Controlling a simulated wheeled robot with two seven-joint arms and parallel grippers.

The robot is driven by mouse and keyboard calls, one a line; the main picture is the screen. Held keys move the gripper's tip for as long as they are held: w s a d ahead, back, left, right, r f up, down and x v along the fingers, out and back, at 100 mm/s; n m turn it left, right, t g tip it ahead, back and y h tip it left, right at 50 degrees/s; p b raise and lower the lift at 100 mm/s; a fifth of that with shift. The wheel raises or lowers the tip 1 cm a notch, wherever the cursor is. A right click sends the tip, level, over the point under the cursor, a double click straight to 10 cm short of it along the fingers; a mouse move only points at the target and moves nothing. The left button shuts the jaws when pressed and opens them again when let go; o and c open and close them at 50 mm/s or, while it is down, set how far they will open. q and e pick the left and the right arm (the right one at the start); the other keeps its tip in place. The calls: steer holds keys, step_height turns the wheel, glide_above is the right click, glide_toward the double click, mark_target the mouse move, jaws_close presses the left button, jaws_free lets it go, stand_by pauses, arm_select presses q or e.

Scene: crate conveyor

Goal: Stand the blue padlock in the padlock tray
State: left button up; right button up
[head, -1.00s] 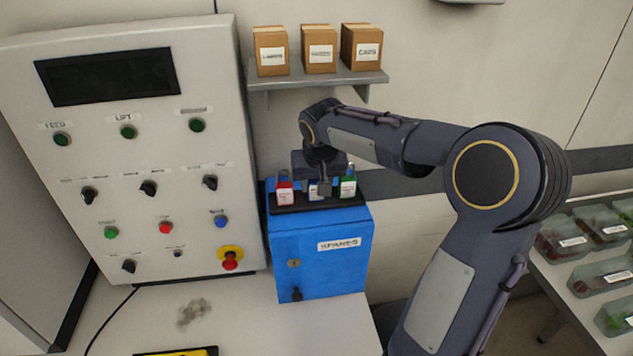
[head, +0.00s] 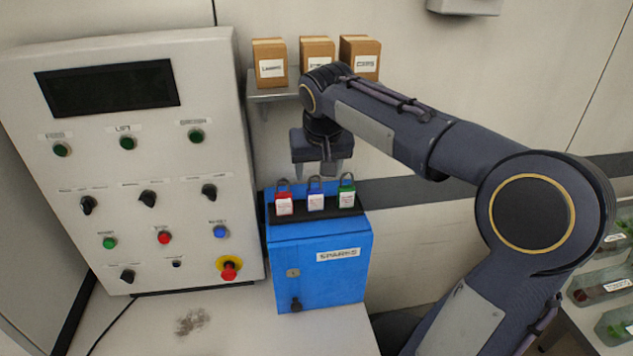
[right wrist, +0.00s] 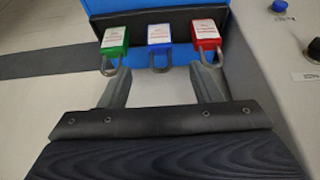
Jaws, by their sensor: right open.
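The blue padlock (head: 316,202) stands upright in the black padlock tray (head: 299,217) on top of the blue cabinet, between a red padlock (head: 284,204) and a green padlock (head: 347,197). Its shackle points up. My right gripper (head: 326,170) is just above the blue padlock, open and empty, apart from it. In the right wrist view the blue padlock (right wrist: 161,37) lies in line with the gap between the open fingers (right wrist: 163,75). My left gripper is not in view.
The blue cabinet (head: 318,268) stands on a pale table beside a grey control panel (head: 150,190) with buttons and knobs. A wall shelf with cardboard boxes (head: 270,65) is behind my right arm. Clear boxes with produce (head: 605,287) lie at the far right.

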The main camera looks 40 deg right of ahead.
steer(key=s+a+f+n+t+y, duration=0.1)
steer(key=s+a+f+n+y, duration=0.1)
steer(key=s+a+f, duration=0.4)
steer(key=s+a+f+n+y, duration=0.2)
steer(key=s+a+f+y, duration=0.2)
steer(key=s+a, duration=0.7)
steer(key=s+f, duration=0.2)
steer(key=s, duration=0.2)
steer(key=shift+a+t, duration=0.3)
steer(key=shift+t, duration=0.1)
steer(key=shift+w+a, duration=0.1)
steer(key=shift+w, duration=0.05)
